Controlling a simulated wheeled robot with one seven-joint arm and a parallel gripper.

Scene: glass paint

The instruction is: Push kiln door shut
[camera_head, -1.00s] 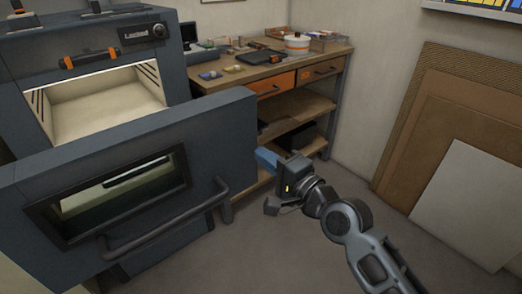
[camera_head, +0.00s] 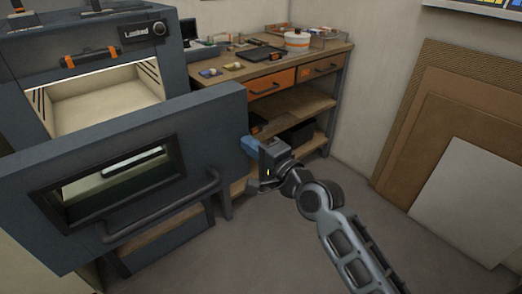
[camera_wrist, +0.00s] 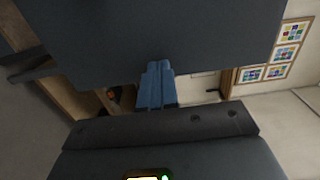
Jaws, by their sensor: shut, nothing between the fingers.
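The kiln (camera_head: 95,60) stands at the left with its lit chamber (camera_head: 95,100) visible above the door. The kiln door (camera_head: 215,125) is open, a grey slab with a window (camera_head: 115,180) and a bar handle (camera_head: 165,212) on the face toward me. My gripper (camera_head: 250,146) is shut and empty at the door's right edge. In the wrist view the blue fingertips (camera_wrist: 158,72) reach the edge of the grey door panel (camera_wrist: 150,30); I cannot tell whether they touch it.
A wooden workbench (camera_head: 285,80) with orange drawers stands behind the door, tools and a white pot (camera_head: 297,41) on top. Boards (camera_head: 465,195) lean on the right wall. The grey floor (camera_head: 260,255) in front is clear.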

